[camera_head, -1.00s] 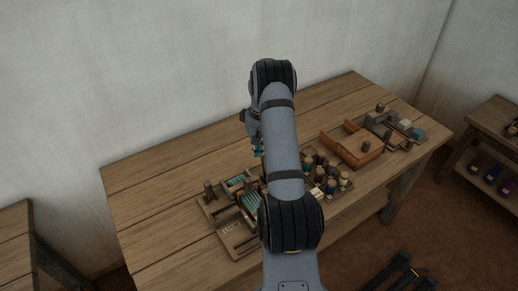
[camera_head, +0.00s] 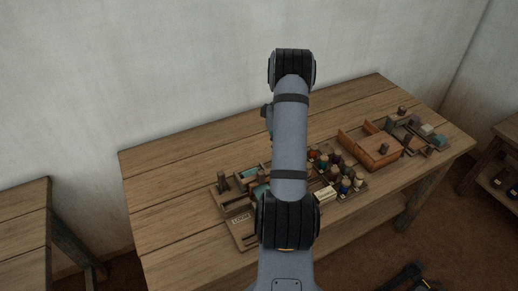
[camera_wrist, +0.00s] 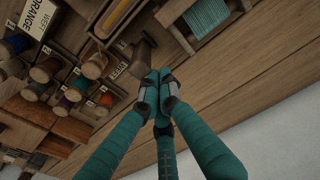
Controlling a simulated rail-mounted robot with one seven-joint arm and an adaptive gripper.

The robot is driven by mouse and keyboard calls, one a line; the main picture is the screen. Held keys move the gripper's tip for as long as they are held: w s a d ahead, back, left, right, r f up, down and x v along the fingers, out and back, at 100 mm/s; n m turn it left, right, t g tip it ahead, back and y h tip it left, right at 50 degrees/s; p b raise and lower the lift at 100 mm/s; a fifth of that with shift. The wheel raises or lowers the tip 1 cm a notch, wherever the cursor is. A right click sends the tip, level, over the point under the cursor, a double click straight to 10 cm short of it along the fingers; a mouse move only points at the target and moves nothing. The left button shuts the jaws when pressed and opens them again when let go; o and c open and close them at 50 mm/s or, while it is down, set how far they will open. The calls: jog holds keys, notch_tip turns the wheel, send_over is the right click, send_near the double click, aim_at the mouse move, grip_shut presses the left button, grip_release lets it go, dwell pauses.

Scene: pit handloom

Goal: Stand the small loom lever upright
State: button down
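My gripper (camera_wrist: 160,82) shows in the wrist view with its teal fingers drawn together at the tips; I see nothing between them. A dark brown wooden peg with a wider end (camera_wrist: 143,56) is just beyond the fingertips, close to them; whether they touch is unclear. I cannot tell for sure if this peg is the small loom lever. In the head view the loom tray (camera_head: 240,238) lies at the table's front left, with a dark post (camera_head: 222,182) upright at its back left corner. My arm hides most of the gripper and part of the tray there.
Several thread spools (camera_head: 345,184) stand right of my arm; labelled spools (camera_wrist: 38,90) fill the wrist view's left. An orange-brown wooden box (camera_head: 370,148) and a small tray (camera_head: 425,140) lie farther right. The table's back left (camera_head: 180,160) is bare.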

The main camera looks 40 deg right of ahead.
jog(key=shift+s+d, duration=0.1)
jog(key=shift+d, duration=0.05)
notch_tip(320, 180, up, 10)
jog(key=b, duration=0.1)
jog(key=shift+w+f, duration=0.25)
dwell(0.5)
jog(key=shift+d+f, duration=0.1)
